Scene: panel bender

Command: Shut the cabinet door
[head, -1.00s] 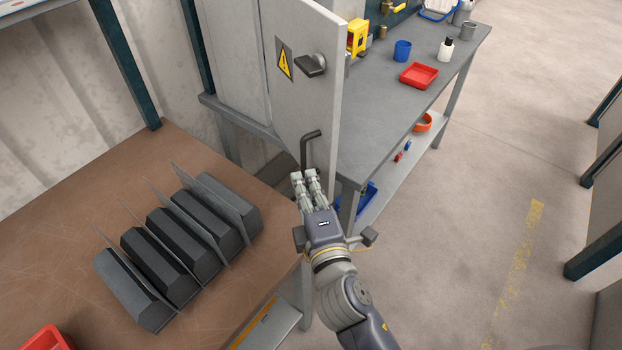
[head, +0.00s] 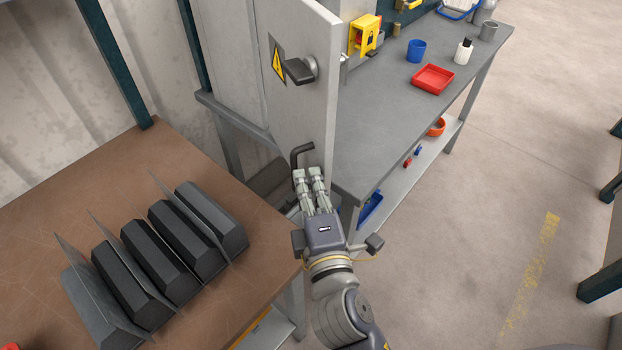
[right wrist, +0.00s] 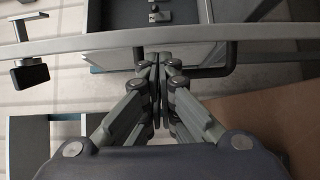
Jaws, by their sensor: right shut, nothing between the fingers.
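The grey cabinet door (head: 303,115) stands open in the head view, seen at a steep angle. It has a yellow warning sign (head: 278,64), a dark latch knob (head: 298,70) and, below it, a dark bent pull handle (head: 300,150). My right gripper (head: 308,174) is shut and empty, its fingertips at the lower part of the handle and hiding some of it. In the right wrist view the closed fingertips (right wrist: 156,64) are at the door's edge (right wrist: 90,44), beside the handle (right wrist: 232,58). I cannot tell whether they touch. My left gripper is out of view.
A brown table (head: 235,310) with several dark bent metal parts stands at the left. A grey workbench (head: 400,125) behind the door holds a red tray (head: 433,79), a blue cup (head: 416,50) and a yellow device (head: 364,35).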

